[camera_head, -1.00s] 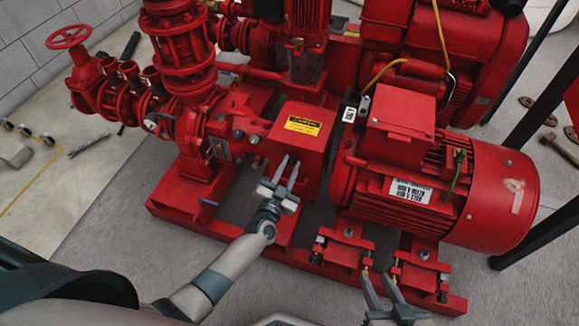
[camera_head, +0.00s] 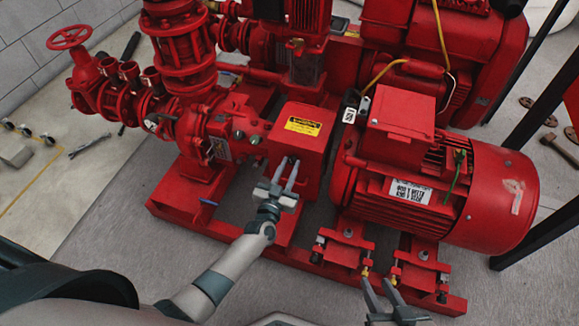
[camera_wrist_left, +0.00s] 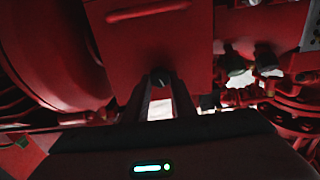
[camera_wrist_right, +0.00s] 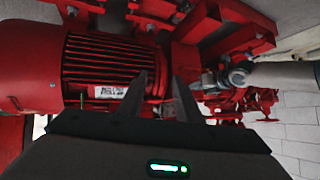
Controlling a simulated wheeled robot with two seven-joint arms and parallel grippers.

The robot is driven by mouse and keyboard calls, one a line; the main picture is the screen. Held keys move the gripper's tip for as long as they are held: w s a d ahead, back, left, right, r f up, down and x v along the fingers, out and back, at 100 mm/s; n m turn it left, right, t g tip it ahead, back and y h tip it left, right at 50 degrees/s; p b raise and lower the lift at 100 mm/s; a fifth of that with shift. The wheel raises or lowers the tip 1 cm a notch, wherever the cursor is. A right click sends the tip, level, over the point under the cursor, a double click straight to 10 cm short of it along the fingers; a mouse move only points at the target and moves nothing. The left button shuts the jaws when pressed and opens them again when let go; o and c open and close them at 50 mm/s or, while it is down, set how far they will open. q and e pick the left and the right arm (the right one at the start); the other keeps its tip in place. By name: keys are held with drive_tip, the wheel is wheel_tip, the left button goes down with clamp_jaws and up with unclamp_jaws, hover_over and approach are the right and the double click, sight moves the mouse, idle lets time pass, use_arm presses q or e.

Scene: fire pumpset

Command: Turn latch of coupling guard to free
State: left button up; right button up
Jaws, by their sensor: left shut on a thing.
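The coupling guard (camera_head: 298,138) is a red box with a yellow warning label, between the pump and the red motor (camera_head: 420,190). My left gripper (camera_head: 285,175) is at the guard's front face. In the left wrist view the guard's red face (camera_wrist_left: 155,45) fills the upper middle, and a small dark knob, the latch (camera_wrist_left: 159,78), sits between the fingertips. My left gripper is shut on this latch; its exact turn is hard to tell in the dark view. My right gripper (camera_head: 376,287) has its fingers apart, empty, in front of the motor's feet.
The red base frame (camera_head: 228,238) runs under pump and motor. Valves and pipes (camera_head: 115,85) stand at the left, and a larger red machine (camera_head: 470,50) at the back right.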

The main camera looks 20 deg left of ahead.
use_arm(q)
drive_tip(key=n, duration=0.3)
drive_tip(key=shift+f+n, duration=0.1)
drive_tip(key=shift+n, duration=0.7)
drive_tip(key=n, duration=0.2)
drive_tip(key=shift+a+n+b, duration=0.1)
drive_tip(key=shift+n+b, duration=0.25)
drive_tip(key=shift+n, duration=0.05)
drive_tip(key=n, duration=0.3)
drive_tip(key=shift+n+b, duration=0.3)
drive_tip(key=shift+b, duration=0.1)
drive_tip(key=shift+n+b, duration=0.35)
drive_tip(key=shift+n, duration=1.05)
use_arm(e)
drive_tip(key=w+a+r+t+y, duration=0.1)
drive_tip(key=w+a+r+t, duration=0.1)
drive_tip(key=r, duration=0.4)
drive_tip(key=shift+w+a+r+t, duration=0.35)
drive_tip(key=shift+w+t, duration=0.3)
drive_tip(key=shift+t, duration=0.65)
use_arm(q)
drive_tip(key=o, duration=1.1)
drive_tip(key=shift+c, duration=0.2)
drive_tip(key=shift+s, duration=0.1)
